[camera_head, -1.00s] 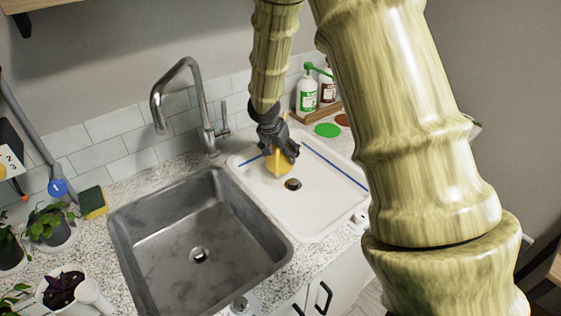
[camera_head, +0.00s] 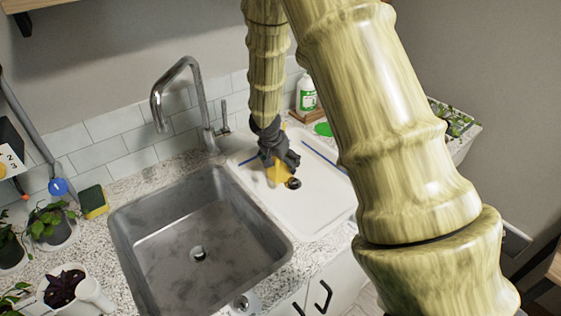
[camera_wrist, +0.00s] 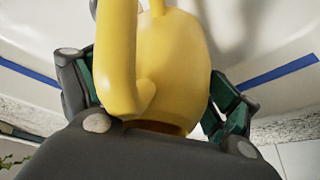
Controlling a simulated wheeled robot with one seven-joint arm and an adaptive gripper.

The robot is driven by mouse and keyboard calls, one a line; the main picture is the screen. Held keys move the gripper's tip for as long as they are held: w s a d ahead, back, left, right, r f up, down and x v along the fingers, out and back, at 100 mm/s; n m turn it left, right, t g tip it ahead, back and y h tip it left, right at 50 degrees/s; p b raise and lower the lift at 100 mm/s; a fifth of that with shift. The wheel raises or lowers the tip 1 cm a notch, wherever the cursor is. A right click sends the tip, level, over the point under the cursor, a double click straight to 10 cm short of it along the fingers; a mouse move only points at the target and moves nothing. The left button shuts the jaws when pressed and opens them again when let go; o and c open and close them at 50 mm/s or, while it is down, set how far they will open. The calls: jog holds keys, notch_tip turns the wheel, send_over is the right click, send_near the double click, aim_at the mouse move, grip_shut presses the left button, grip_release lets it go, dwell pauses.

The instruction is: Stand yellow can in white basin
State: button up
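The yellow can (camera_head: 279,174) is in my gripper (camera_head: 278,160), over the white basin (camera_head: 322,205) in the head view. In the wrist view the can (camera_wrist: 176,65) fills the middle, with its curved handle or spout toward the camera. My gripper's fingers (camera_wrist: 155,100) press on its left and right sides. The basin (camera_wrist: 275,30) shows behind it, with a blue stripe. The gripper hides part of the can. I cannot tell whether its base touches the basin floor.
A steel sink (camera_head: 195,240) with a tall faucet (camera_head: 185,95) lies left of the basin. A sponge (camera_head: 93,202) and potted plants (camera_head: 50,225) stand at the left. A green-labelled bottle (camera_head: 307,95) stands behind the basin. The basin's front right part is clear.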

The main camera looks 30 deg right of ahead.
dwell(0.4)
jog(key=shift+r, duration=0.25)
jog(key=v, duration=1.1)
jog(key=shift+a+r+b, duration=0.2)
jog(key=shift+r+b, duration=0.15)
jog(key=shift+b, duration=0.05)
jog(key=shift+s, duration=0.1)
